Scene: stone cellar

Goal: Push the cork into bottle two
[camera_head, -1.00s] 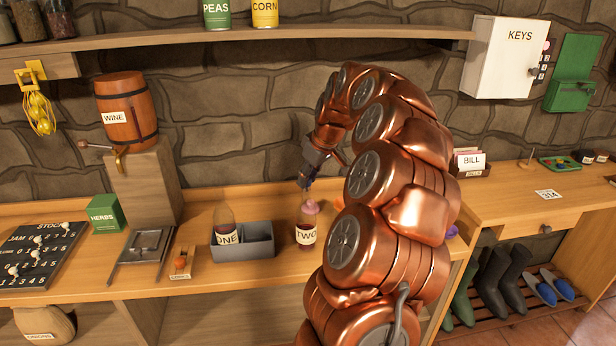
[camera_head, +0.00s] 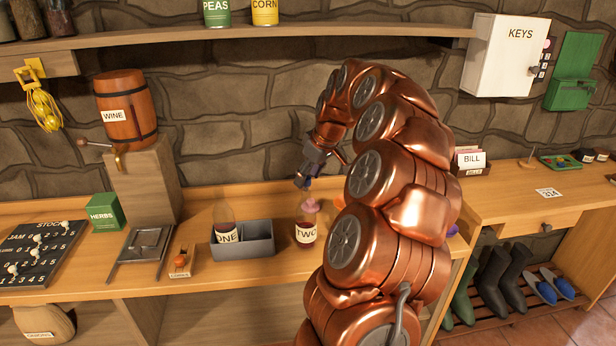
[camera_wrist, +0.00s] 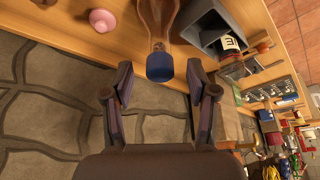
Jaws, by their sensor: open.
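Bottle two (camera_head: 306,234), labelled TWO, stands upright on the wooden counter, right of a grey bin. A blue cork (camera_wrist: 160,67) sits at the top of its clear neck (camera_wrist: 159,30) in the wrist view; how deep it sits I cannot tell. The cork shows as a small blue patch (camera_head: 308,183) in the head view. My gripper (camera_wrist: 160,78) is open, with one finger on each side of the cork and a gap to both. In the head view my gripper (camera_head: 303,181) is at the bottle's top.
The grey bin (camera_head: 262,247) holds bottle one (camera_head: 226,226) in its left compartment. A pink rounded knob (camera_wrist: 102,20) is near bottle two. The wine barrel (camera_head: 125,108) on its stand is further left. The stone wall is behind, and a shelf (camera_head: 250,40) runs above.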

